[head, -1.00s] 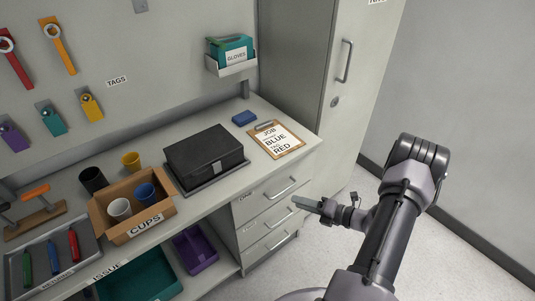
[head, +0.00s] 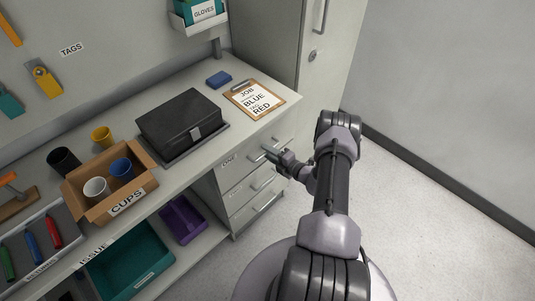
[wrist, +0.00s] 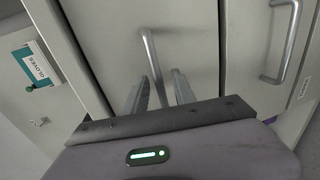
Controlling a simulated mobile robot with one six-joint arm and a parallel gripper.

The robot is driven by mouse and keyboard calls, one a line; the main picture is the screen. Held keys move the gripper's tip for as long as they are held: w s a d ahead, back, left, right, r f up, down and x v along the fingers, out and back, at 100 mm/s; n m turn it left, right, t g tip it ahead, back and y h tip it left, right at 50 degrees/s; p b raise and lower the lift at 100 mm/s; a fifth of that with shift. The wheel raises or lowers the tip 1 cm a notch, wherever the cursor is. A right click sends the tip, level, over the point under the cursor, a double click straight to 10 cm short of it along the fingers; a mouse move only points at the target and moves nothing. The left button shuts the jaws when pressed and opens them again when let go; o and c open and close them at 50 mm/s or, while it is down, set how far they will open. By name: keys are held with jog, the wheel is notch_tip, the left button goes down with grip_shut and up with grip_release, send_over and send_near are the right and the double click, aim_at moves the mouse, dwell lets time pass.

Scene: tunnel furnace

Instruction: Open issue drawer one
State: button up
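Issue drawer one (head: 240,165) is the top drawer of the stack under the right end of the bench, and its front looks flush with the drawers below. Its bar handle (head: 278,143) is partly hidden by my gripper (head: 273,154), which is at the drawer front. In the wrist view a bar handle (wrist: 149,48) runs down between the two fingers of my gripper (wrist: 162,90). The fingers are apart, one on each side of the bar. I cannot tell whether either finger touches it.
Two more drawers with bar handles (head: 263,179) sit below. On the bench are a clipboard (head: 277,111), a blue block (head: 219,80), a black box (head: 180,122) and a cups carton (head: 92,214). A tall cabinet (head: 288,45) stands behind. The floor (head: 400,225) at right is clear.

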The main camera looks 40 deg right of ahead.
jog(key=shift+w, duration=0.3)
grip_shut()
dwell(1.3)
